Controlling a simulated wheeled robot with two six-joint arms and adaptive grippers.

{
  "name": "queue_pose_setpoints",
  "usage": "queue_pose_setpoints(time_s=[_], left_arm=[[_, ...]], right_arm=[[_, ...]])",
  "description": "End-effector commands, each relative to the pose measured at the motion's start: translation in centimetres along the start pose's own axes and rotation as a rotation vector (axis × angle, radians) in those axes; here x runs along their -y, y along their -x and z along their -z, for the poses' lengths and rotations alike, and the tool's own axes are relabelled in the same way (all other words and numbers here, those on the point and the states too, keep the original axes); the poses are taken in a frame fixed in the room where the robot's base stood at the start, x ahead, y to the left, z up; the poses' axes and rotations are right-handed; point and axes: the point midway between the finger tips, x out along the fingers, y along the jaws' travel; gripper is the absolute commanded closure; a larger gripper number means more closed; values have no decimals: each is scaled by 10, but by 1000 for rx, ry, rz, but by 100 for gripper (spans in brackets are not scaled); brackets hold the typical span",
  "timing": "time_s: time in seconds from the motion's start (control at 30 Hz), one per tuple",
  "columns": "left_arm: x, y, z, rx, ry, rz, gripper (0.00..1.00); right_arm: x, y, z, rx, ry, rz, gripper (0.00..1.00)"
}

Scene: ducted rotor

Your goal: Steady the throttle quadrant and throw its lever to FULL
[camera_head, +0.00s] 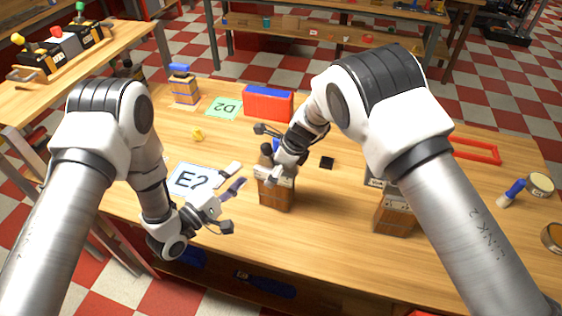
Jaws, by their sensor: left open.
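A wooden block-like unit (276,196) with a pale labelled top stands mid-table; I take it for the throttle quadrant. A dark upright knob, likely its lever, shows above its top, partly hidden by my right gripper. My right gripper (267,146) is at the knob, one finger beyond it and one near the unit's top; whether it grips the knob is not clear. My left gripper (234,206) is open and empty, just left of the unit, its fingers pointing toward it and apart from it. The lever's marks are too small to read.
A similar wooden unit (394,214) stands to the right, partly behind my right arm. A white E2 card (190,180), a green D2 card (224,107), a red and blue box (268,104) and a small black block (327,162) lie around. The front table strip is clear.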

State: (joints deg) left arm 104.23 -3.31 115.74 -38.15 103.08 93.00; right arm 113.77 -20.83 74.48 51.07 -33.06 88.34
Motion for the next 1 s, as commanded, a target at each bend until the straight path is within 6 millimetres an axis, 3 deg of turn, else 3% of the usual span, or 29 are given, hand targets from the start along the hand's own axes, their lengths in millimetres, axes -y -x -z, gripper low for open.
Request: queue_pose_setpoints(time_s=[0.23,0.47,1.0], left_arm=[[0,0,0,0,0,0,58],[0,0,0,0,0,0,58],[0,0,0,0,0,0,58]], right_arm=[[0,-2,0,0,1,1,7],[0,-2,0,0,1,1,89],[0,-3,1,-2,1,-1,91]])
